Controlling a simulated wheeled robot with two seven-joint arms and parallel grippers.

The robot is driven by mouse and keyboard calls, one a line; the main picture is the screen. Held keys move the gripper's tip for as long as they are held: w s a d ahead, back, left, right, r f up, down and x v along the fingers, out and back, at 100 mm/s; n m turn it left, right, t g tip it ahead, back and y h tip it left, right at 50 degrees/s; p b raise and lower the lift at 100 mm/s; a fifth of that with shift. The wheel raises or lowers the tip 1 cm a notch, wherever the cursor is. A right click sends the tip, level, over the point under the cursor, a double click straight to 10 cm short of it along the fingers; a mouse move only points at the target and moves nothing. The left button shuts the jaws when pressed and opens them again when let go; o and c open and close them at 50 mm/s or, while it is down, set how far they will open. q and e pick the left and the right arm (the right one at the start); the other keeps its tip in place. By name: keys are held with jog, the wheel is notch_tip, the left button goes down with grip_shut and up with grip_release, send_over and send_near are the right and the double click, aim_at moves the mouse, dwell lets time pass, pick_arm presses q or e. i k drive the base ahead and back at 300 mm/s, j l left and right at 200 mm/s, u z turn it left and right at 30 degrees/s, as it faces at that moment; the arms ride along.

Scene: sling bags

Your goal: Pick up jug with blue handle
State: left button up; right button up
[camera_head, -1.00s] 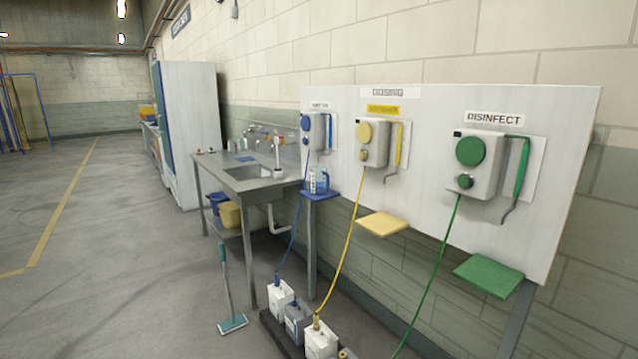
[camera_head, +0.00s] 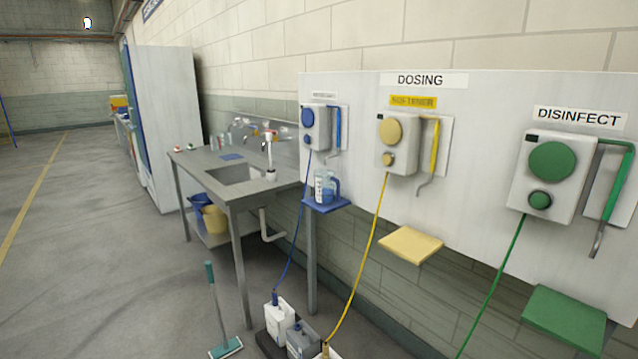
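A clear jug with a blue handle (camera_head: 323,188) stands upright on a small blue shelf (camera_head: 327,204) on the white dosing board. It is below the blue dosing unit (camera_head: 315,128), just right of the steel sink table. Blue colour shows at the jug's lower part; I cannot tell if this is liquid. Neither of my grippers is in view.
A steel sink table (camera_head: 238,187) stands left of the board. White and grey containers (camera_head: 279,314) sit on the floor below, with hoses rising from them. Yellow (camera_head: 411,244) and green (camera_head: 565,318) shelves jut out at right. The floor at left is open.

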aim_at(324, 179)
jog(key=i+j, duration=0.5)
jog(key=i, duration=0.2)
jog(key=i+j+z, duration=0.1)
jog(key=i+j, duration=0.4)
jog(key=i, duration=0.15)
